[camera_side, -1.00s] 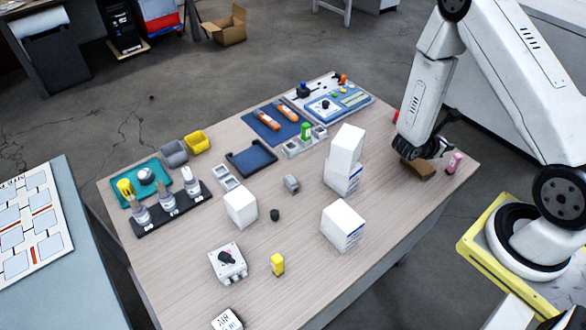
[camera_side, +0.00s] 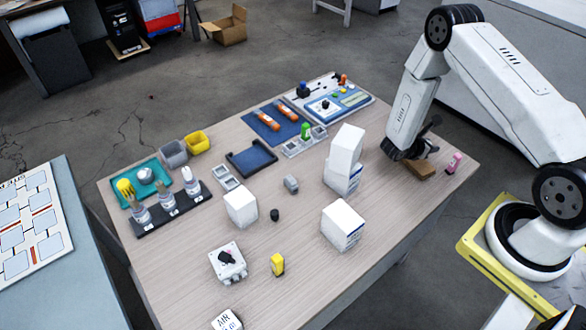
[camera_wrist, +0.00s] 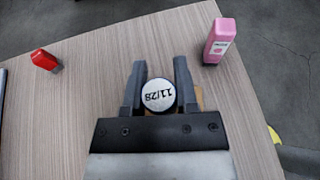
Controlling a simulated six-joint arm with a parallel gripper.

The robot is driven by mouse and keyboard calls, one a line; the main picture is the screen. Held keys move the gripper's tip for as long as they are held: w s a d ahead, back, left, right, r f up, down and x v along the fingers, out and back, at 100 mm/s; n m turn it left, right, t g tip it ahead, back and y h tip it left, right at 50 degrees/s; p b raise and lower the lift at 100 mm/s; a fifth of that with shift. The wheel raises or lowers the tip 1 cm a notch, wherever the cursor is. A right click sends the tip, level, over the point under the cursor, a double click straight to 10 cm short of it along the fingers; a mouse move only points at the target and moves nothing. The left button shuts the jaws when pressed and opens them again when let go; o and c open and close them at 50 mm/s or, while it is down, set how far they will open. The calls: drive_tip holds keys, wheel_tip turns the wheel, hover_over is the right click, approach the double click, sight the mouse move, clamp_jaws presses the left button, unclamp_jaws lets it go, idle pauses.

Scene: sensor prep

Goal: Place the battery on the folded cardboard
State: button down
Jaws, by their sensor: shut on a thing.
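My gripper (camera_side: 424,153) is at the right end of the table, just above the brown folded cardboard (camera_side: 420,171). In the wrist view my gripper (camera_wrist: 158,84) is shut on a round, dark-rimmed thing with a white end marked "11/28", which I take for the battery (camera_wrist: 158,95). Its end faces the camera. The cardboard shows only as small tan patches (camera_wrist: 200,98) behind the battery and fingers. In the side view the gripper hides the battery. I cannot tell whether the battery touches the cardboard.
A pink bottle (camera_side: 454,162) stands close right of the cardboard, near the table edge; it also shows in the wrist view (camera_wrist: 218,42). A red object (camera_wrist: 45,61) lies at the left there. Stacked white boxes (camera_side: 344,160) stand left of my gripper.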

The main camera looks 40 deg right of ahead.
sight(423, 161)
drive_tip(key=shift+w+f, duration=0.1)
drive_tip(key=shift+f, duration=1.5)
drive_tip(key=shift+f, duration=0.15)
drive_tip(key=shift+c, duration=1.9)
unclamp_jaws()
drive_tip(key=v, duration=0.5)
drive_tip(key=shift+a+r, duration=0.1)
drive_tip(key=shift+r, duration=0.2)
wheel_tip(423, 161, up, 7)
drive_tip(key=shift+f, duration=0.2)
